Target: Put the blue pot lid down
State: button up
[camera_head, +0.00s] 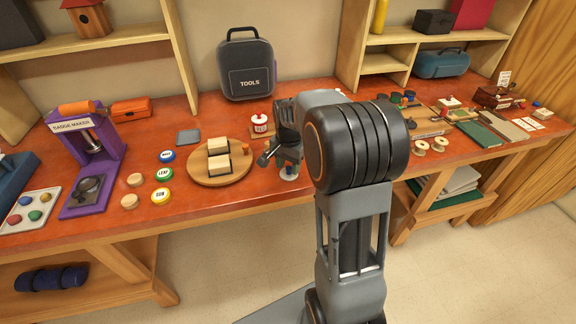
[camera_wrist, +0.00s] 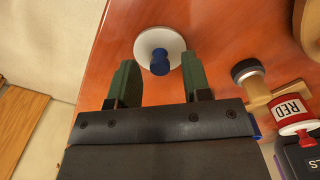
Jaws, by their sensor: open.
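The blue pot lid (camera_wrist: 145,41) is a white disc with a blue knob. In the wrist view it lies on the red-brown worktop with its knob up, near the worktop's edge. My gripper (camera_wrist: 160,74) is open, its two green fingers on either side of the knob with a gap at each side. In the head view the lid (camera_head: 289,176) shows only in part below my gripper, close to the front edge. A small blue patch (camera_wrist: 253,130) shows beside my gripper's body in the wrist view; I cannot tell what it is.
A pot marked RED (camera_wrist: 292,110) with a white lid stands nearby; it also shows in the head view (camera_head: 260,125). A round wooden board (camera_head: 205,181) with blocks lies to the left. A tool case (camera_head: 246,85) stands at the back. My arm hides part of the bench.

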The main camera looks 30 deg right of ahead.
aim_at(289, 168)
notch_tip(289, 168, up, 11)
jog(key=s+a+f+n+t, duration=0.1)
jog(key=s+a+f+n, duration=0.1)
jog(key=s+a+n, duration=0.3)
jog(key=s+a+f+n+t, duration=0.2)
jog(key=s+a+n, duration=0.3)
jog(key=s, duration=0.6)
jog(key=shift+f+n+t, duration=0.3)
jog(key=shift+f+n, duration=0.25)
jog(key=shift+n, duration=0.15)
jog(key=shift+s, duration=0.1)
jog(key=shift+r+p, duration=0.5)
jog(key=shift+p, duration=0.1)
